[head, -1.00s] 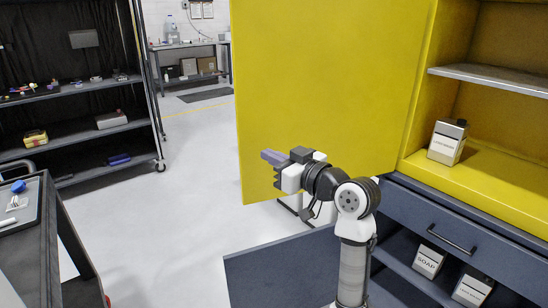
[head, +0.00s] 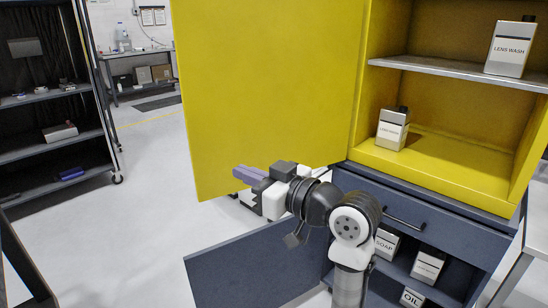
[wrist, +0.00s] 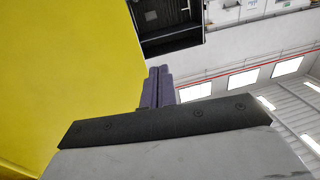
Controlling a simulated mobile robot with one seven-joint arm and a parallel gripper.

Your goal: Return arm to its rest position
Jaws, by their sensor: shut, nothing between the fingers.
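My gripper (head: 240,175) is in front of the open yellow cabinet door (head: 270,80) in the head view, pointing left. Its purple fingers are together with nothing between them, and they also show shut in the wrist view (wrist: 158,85). My arm is bent at the elbow in front of the cabinet. In the wrist view the yellow door (wrist: 60,70) fills the left side. I cannot tell the exact gap between gripper and door.
The yellow cabinet holds a lens wash container (head: 510,48) on its metal shelf and another container (head: 392,128) below. The lower blue-grey door (head: 240,270) stands open, with a soap container (head: 386,243) inside. A dark shelf rack (head: 50,130) stands at left. Floor between is clear.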

